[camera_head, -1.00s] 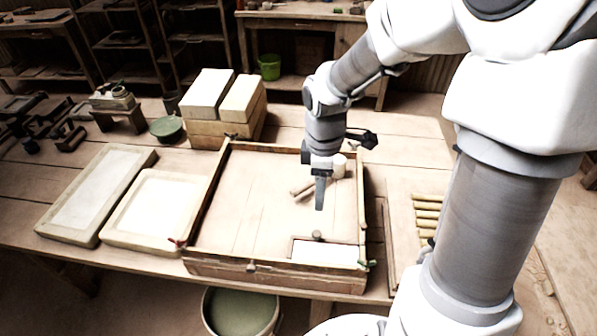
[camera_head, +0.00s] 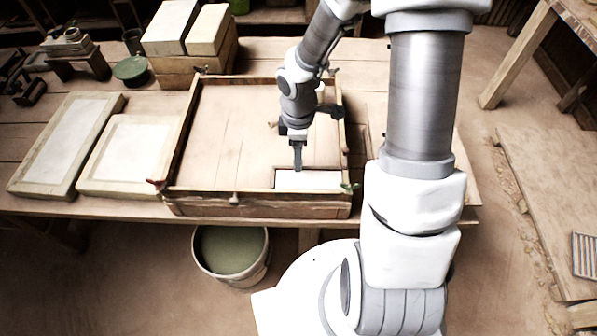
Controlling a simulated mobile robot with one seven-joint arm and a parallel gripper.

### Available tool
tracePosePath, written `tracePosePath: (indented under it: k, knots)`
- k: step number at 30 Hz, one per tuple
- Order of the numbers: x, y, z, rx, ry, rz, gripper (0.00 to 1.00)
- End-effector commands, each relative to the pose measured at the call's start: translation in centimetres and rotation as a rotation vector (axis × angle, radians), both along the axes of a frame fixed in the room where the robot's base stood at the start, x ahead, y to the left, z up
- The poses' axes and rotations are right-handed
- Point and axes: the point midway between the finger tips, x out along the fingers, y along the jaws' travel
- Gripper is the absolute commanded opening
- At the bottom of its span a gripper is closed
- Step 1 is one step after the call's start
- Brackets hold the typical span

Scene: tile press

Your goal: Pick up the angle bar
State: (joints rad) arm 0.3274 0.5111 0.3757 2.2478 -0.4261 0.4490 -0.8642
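The angle bar (camera_head: 283,168) looks like a thin dark L-shaped strip along the top and left edges of a white slab (camera_head: 315,180). Both lie in the front right corner of a shallow wooden box (camera_head: 198,197). My gripper (camera_head: 298,169) points down at the top run of the bar, and its fingertips overlap the bar in the picture. The knob on the bar is hidden behind the fingers. I cannot tell whether the fingers touch or grasp it. The fingers are seen edge-on, so their opening does not show.
Two pale framed slabs (camera_head: 65,145) (camera_head: 133,155) lie left of the box. White blocks (camera_head: 170,25) on wood stand behind it, with a green dish (camera_head: 131,69) to their left. A bucket (camera_head: 232,252) stands below the front edge. The box's left half is clear.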

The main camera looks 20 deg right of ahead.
Motion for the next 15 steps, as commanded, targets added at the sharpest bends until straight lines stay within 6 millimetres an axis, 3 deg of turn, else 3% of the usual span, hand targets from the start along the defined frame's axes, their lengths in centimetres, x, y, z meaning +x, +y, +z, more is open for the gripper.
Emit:
tracePosePath:
  k: [6,15]
  knots:
    - [0.1,-0.1,-3.0,0.0,0.001,0.002,0.63]
    - [0.1,-0.1,-3.3,0.0,-0.001,0.0,0.61]
